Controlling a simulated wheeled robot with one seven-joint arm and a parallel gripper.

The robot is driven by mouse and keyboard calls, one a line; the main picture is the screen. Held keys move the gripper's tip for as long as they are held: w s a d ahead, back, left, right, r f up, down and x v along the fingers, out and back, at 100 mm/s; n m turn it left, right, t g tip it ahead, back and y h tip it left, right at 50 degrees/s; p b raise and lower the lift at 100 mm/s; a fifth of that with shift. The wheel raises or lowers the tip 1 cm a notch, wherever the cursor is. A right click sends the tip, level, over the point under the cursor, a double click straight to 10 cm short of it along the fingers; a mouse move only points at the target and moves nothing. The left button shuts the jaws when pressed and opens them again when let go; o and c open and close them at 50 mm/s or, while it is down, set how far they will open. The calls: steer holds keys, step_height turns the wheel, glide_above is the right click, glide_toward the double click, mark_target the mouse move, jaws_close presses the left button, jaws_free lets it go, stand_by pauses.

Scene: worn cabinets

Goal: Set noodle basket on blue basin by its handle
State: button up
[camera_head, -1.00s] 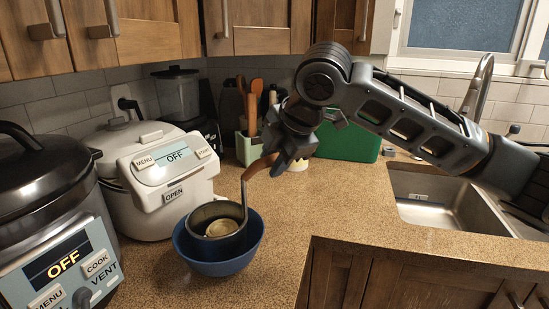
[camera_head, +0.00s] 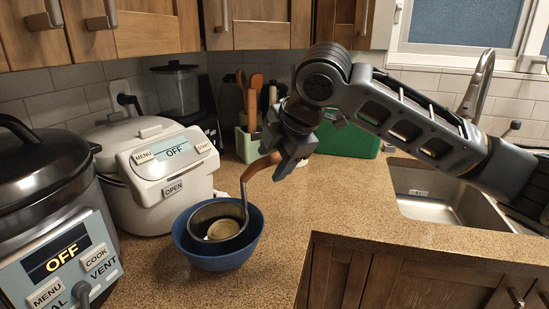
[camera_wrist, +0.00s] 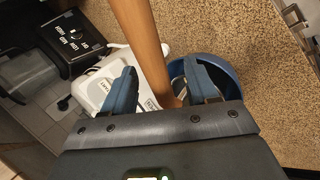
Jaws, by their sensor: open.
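The blue basin (camera_head: 216,262) stands on the counter beside the white cooker. The metal noodle basket (camera_head: 207,215) sits inside it, tilted a little, with a round pale piece at its bottom. Its bent metal handle (camera_head: 243,185) rises on the right to a brown grip (camera_head: 262,166) that leans toward my gripper (camera_head: 286,163). In the wrist view, my gripper (camera_wrist: 160,82) is open, with the brown grip (camera_wrist: 142,40) running between its two blue fingers. The basin (camera_wrist: 228,70) lies partly behind the right finger, which hides most of the basket.
The white cooker (camera_head: 165,185) and a dark pressure cooker (camera_head: 45,190) stand close on the left. A blender (camera_head: 178,95), a utensil holder (camera_head: 246,145) and a green board (camera_head: 345,142) are behind. The sink (camera_head: 440,190) is at right. Counter between basin and sink is clear.

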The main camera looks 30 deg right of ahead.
steer(key=shift+r, duration=0.25)
steer(key=v, duration=1.2)
steer(key=shift+r, duration=0.4)
